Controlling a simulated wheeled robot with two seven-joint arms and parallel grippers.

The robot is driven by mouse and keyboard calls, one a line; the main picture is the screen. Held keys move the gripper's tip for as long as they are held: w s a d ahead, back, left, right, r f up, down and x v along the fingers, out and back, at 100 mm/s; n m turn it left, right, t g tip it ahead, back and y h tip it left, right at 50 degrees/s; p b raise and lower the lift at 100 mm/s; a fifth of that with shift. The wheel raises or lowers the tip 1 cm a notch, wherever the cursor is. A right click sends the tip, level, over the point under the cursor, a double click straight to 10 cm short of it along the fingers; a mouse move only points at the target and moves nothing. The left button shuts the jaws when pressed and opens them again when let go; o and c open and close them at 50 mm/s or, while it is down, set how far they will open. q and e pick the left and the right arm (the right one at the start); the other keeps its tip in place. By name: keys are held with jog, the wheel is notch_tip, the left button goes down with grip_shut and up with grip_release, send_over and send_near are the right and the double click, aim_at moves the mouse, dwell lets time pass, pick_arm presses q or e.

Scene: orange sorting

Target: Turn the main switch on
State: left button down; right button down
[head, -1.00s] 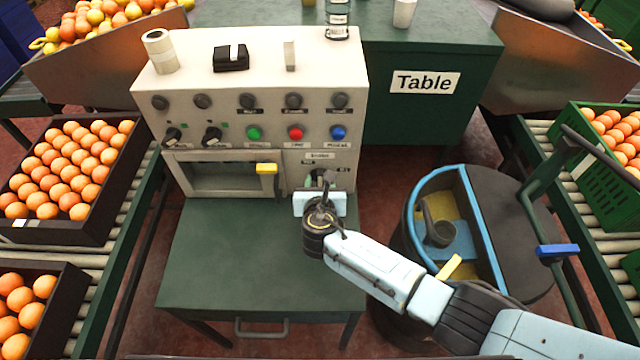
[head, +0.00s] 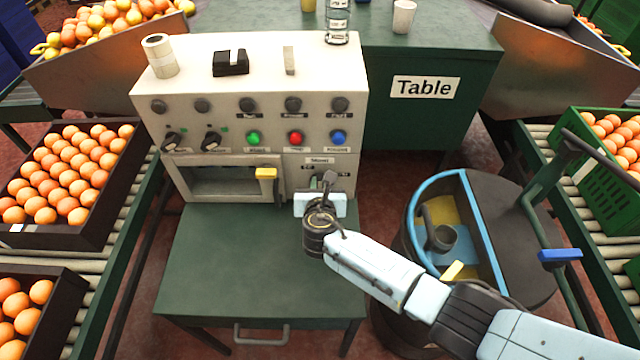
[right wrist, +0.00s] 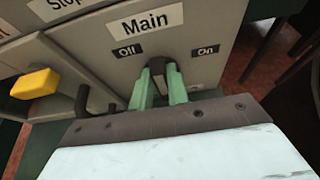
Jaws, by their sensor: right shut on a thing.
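The main switch is a dark knob (right wrist: 157,68) on the light machine panel (right wrist: 205,50), under a "Main" label (right wrist: 145,21). The "Off" label (right wrist: 128,52) is at its left and the "On" label (right wrist: 208,50) at its right. My right gripper (right wrist: 160,88) has its green fingers on either side of the knob, shut on it. In the head view my right gripper (head: 327,184) is at the lower right of the panel, and the wrist partly hides the switch. The knob's exact angle is hard to tell. My left gripper is not in view.
A yellow handle (head: 266,173) sits just left of the switch, beside an open slot (head: 222,180). Green, red and blue buttons (head: 295,138) are above. A green surface (head: 260,260) below is clear. A round bin (head: 412,245) stands at right.

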jog(key=shift+d, duration=0.15)
jog(key=shift+d+m+y, duration=0.1)
jog(key=shift+m+y, duration=0.4)
jog(key=shift+m, duration=0.1)
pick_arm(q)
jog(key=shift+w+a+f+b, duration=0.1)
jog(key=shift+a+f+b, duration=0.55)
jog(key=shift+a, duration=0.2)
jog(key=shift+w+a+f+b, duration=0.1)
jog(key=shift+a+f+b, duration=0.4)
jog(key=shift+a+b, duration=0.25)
pick_arm(e)
jog(key=shift+d+f+m+y, duration=0.15)
jog(key=shift+d+m+y, duration=0.1)
jog(key=shift+m+y, duration=0.5)
jog(key=shift+d+f+m+y, duration=0.15)
jog(key=shift+m+y, duration=0.3)
jog(key=shift+m, duration=0.6)
jog(key=c, duration=1.4)
grip_release()
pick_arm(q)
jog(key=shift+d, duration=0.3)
pick_arm(e)
jog(key=shift+o, duration=0.2)
